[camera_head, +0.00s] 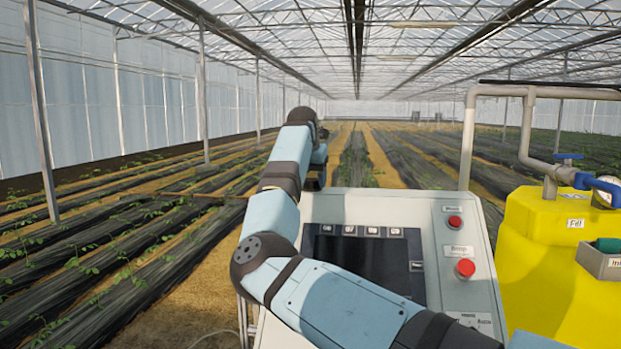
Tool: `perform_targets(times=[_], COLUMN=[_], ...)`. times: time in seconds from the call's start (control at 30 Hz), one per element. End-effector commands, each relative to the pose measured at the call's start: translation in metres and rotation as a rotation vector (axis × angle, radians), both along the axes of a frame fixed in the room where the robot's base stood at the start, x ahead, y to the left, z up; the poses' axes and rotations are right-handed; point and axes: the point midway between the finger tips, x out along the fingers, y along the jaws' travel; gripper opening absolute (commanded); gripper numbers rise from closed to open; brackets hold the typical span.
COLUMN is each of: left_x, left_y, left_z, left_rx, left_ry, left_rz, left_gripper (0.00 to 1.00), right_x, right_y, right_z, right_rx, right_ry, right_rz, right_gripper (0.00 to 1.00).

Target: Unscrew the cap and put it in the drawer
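My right arm comes in from the lower right, bends at the left of the control panel, and reaches up and away from me. My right gripper (315,181) is at its far end, behind the panel's upper left corner; it is small, dark and partly hidden by my own arm, so its fingers cannot be made out. My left gripper is not in view. No cap or drawer can be clearly identified. A green rounded piece (607,245) sits in a small grey box (598,263) on the yellow tank at the right edge, cut off by the frame.
The grey control panel (457,228) has a dark screen and two red buttons. The yellow tank (545,275) carries a "Fill" label, a grey pipe (470,135) and blue-handled valves (590,182). Planted rows and open ground lie left and beyond.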

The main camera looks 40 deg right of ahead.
Motion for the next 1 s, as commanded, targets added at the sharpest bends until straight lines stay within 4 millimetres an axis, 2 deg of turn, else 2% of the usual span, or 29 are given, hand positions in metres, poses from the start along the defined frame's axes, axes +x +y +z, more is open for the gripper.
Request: perform_targets(times=[0.03,0.1,0.47,1.0], left_x=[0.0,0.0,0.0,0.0], left_y=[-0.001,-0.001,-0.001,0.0], left_z=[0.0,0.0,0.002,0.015], left_rx=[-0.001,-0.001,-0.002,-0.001], left_ry=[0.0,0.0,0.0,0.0], left_rz=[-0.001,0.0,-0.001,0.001], left_gripper=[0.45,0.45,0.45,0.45], right_x=[0.0,0.0,0.0,0.0], right_y=[0.0,0.0,0.0,0.0], right_z=[0.0,0.0,0.003,0.025], right_rx=[0.0,0.0,0.0,0.0], right_ry=[0.0,0.0,0.0,0.0], right_rz=[0.0,0.0,0.015,0.016], right_gripper=[0.46,0.32,0.32,0.32])
